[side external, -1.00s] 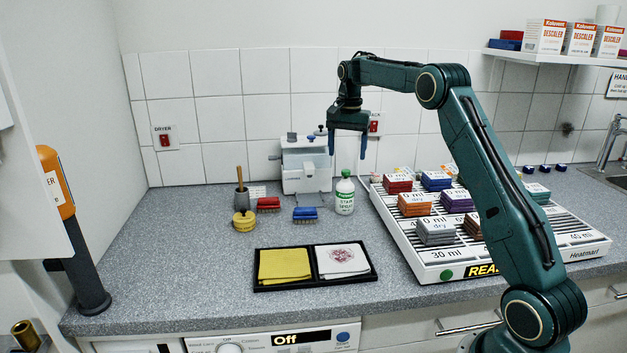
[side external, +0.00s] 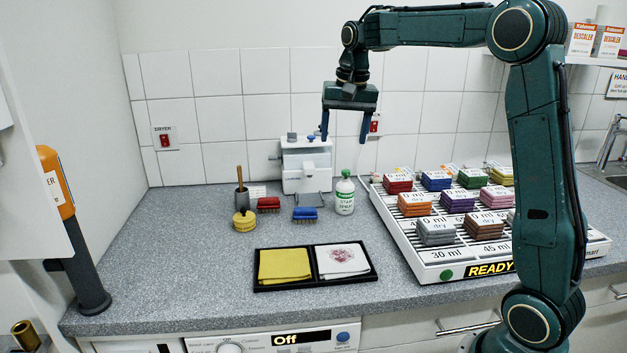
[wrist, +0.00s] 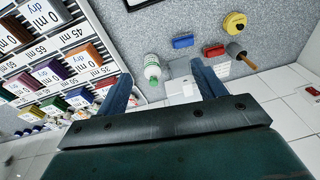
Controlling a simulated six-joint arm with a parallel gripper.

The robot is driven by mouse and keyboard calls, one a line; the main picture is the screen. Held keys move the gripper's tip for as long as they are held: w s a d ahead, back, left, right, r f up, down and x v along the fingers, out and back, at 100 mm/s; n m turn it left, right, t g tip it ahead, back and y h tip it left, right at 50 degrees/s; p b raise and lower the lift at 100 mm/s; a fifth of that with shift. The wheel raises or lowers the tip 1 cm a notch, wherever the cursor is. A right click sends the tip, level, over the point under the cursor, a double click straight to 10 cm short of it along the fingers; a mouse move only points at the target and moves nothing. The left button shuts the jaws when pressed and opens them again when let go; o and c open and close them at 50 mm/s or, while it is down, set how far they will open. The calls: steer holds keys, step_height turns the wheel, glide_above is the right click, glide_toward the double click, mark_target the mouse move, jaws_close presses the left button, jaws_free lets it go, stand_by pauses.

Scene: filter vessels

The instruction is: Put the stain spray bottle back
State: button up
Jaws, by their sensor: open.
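The stain spray bottle (side external: 344,196) is white with a green cap and green label lettering. It stands upright on the grey counter, just left of the heated rack, and also shows in the wrist view (wrist: 152,70). My gripper (side external: 344,139) is open and empty, high above the counter and apart from the bottle. In the wrist view its two fingers (wrist: 163,85) are spread with nothing between them in their grip. A black tray (side external: 316,286) holds a folded yellow cloth (side external: 284,265) and a white cloth with a reddish stain (side external: 343,260).
The slatted white rack (side external: 432,267) with coloured cloth stacks fills the right. A red brush (side external: 268,204), blue brush (side external: 305,214), yellow tin (side external: 244,221) and grey pot (side external: 242,199) stand left of the bottle. A white appliance (side external: 306,167) stands behind. The left counter is clear.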

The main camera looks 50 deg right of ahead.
steer(key=s+a+n+t, duration=0.1)
steer(key=s+a+n, duration=0.3)
steer(key=s+a, duration=0.4)
steer(key=s+a+n+t, duration=0.25)
steer(key=s+a, duration=0.25)
steer(key=s, duration=0.6)
steer(key=s+a+f+n, duration=0.3)
steer(key=s+f, duration=0.1)
steer(key=s, duration=0.3)
steer(key=shift+f+y, duration=0.3)
steer(key=shift+f, duration=0.1)
